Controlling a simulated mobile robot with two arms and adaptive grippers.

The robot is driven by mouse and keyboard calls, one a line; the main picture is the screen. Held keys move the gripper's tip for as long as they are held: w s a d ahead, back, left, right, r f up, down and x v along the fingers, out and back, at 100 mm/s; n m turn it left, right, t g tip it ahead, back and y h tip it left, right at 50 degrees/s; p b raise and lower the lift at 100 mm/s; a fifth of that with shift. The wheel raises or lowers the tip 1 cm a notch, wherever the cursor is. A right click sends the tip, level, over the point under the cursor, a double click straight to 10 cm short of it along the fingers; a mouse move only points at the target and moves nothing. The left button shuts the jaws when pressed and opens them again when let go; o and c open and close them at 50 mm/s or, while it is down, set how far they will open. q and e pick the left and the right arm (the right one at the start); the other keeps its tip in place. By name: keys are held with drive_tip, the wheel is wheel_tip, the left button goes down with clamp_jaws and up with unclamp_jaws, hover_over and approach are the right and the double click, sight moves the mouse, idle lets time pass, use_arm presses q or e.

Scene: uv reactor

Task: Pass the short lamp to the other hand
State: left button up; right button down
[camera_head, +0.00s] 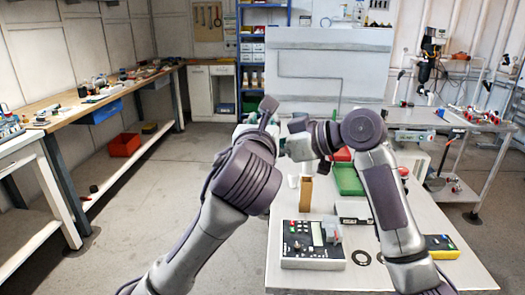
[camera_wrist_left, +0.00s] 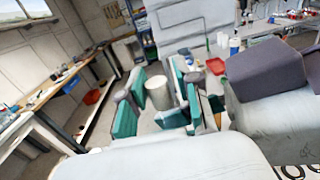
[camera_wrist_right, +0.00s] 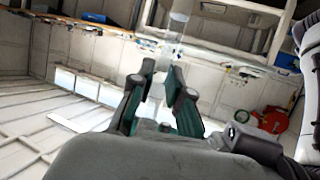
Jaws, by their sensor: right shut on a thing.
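My right gripper (camera_wrist_right: 161,76) is shut on a pale, see-through tube (camera_wrist_right: 177,24), which looks like the short lamp. The tube sticks out beyond the fingertips in the right wrist view. My left gripper (camera_wrist_left: 159,82) has its teal and grey fingers spread apart. A pale cylinder (camera_wrist_left: 158,94) shows in the gap between them; I cannot tell whether it is the lamp's end or whether the fingers touch it. In the head view the left gripper (camera_head: 262,122) is close to the right gripper (camera_head: 287,147), above the table's far left side. My arms hide the lamp there.
The table (camera_head: 455,275) holds a control box (camera_head: 312,245), a tan block (camera_head: 305,194), a green bin (camera_head: 349,180), a black ring (camera_head: 361,257) and a yellow device (camera_head: 441,246). A large grey panel (camera_head: 330,65) stands behind. A workbench (camera_head: 60,117) runs along the left wall.

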use_arm(q)
drive_tip(key=shift+o, duration=0.7)
